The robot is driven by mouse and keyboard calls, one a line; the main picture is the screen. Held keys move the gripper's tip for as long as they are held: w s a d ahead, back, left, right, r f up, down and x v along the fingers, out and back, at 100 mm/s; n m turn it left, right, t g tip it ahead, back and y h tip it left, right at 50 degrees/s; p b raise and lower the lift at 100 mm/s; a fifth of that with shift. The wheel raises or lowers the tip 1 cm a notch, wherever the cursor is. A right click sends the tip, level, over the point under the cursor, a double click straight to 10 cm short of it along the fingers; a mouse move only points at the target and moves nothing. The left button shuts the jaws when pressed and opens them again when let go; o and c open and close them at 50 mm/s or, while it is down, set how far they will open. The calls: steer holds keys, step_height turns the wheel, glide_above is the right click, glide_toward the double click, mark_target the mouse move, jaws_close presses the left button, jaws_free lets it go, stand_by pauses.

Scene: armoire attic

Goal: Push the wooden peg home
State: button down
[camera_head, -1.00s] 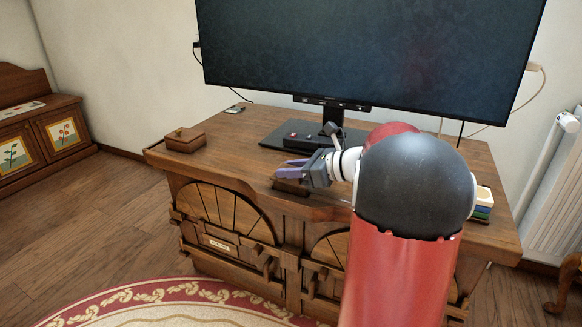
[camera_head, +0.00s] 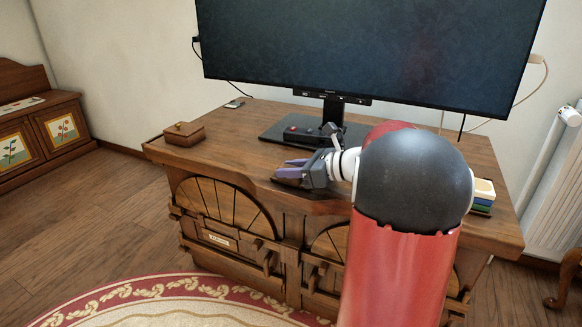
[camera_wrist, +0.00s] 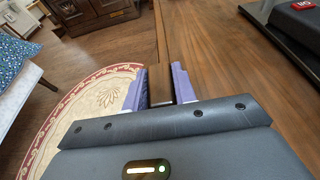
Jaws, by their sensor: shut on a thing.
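My gripper (camera_head: 283,170) is at the front edge of the wooden cabinet top (camera_head: 236,160), with its purple fingers pointing left in the head view. In the wrist view my gripper (camera_wrist: 160,88) is shut on a brown wooden piece (camera_wrist: 160,84), which looks like the wooden peg. The piece stands between the two fingers, and its lower end is hidden. In the head view the fingers cover most of it. I cannot tell whether it sits in a hole.
A small wooden box (camera_head: 184,134) stands at the left of the top. A monitor (camera_head: 370,50) on a dark base with a red-buttoned device (camera_head: 300,134) stands behind my gripper. A patterned rug (camera_head: 170,303) lies in front.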

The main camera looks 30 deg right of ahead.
steer(key=c, duration=1.1)
jaws_free()
steer(key=shift+o, duration=0.2)
steer(key=p+v, duration=0.1)
steer(key=v, duration=0.7)
steer(key=shift+w+r, duration=0.1)
